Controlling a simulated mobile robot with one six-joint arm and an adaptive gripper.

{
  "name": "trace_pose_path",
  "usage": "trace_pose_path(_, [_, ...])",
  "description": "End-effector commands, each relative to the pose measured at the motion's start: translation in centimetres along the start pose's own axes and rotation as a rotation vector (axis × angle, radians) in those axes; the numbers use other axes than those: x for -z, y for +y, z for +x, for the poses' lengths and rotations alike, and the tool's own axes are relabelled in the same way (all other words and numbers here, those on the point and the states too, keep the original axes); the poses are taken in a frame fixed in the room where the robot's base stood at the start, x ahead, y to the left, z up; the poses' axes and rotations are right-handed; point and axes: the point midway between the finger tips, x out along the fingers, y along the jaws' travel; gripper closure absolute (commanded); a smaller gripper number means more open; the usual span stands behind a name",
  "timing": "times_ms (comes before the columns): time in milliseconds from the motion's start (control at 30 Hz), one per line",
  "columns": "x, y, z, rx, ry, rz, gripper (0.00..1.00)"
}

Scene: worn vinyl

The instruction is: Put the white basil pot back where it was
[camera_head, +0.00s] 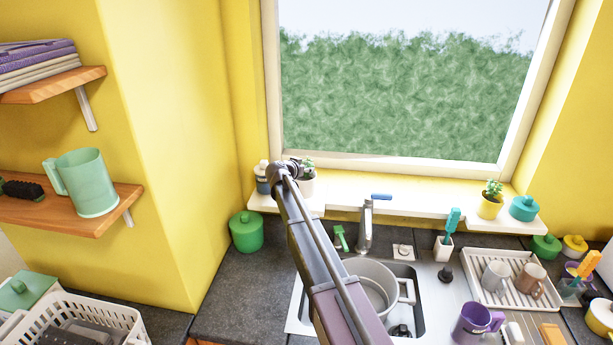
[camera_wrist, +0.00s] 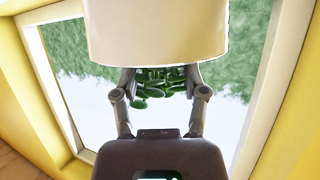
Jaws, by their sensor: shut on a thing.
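The white basil pot (camera_head: 307,186) with green leaves is at the left end of the windowsill in the head view, partly hidden behind my arm. My gripper (camera_head: 288,170) is at its left side. In the wrist view the pot (camera_wrist: 158,32) fills the top, with its leaves (camera_wrist: 155,82) hanging below it because that picture is upside down. My gripper (camera_wrist: 160,76) is shut on the pot, one finger at each side near the leaves. I cannot tell whether the pot's base touches the sill.
A dark jar with a pale lid (camera_head: 262,178) stands close left of the pot. The windowsill (camera_head: 425,208) is mostly clear to the right, up to a yellow plant pot (camera_head: 489,209) and a teal jar (camera_head: 524,208). The faucet (camera_head: 365,228) rises below the sill.

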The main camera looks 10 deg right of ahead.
Motion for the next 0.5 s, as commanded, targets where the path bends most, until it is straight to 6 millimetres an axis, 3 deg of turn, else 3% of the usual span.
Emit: trace_pose_path(500, [0.15,-0.8,0.52,0.001,0.001,-0.001,1.0])
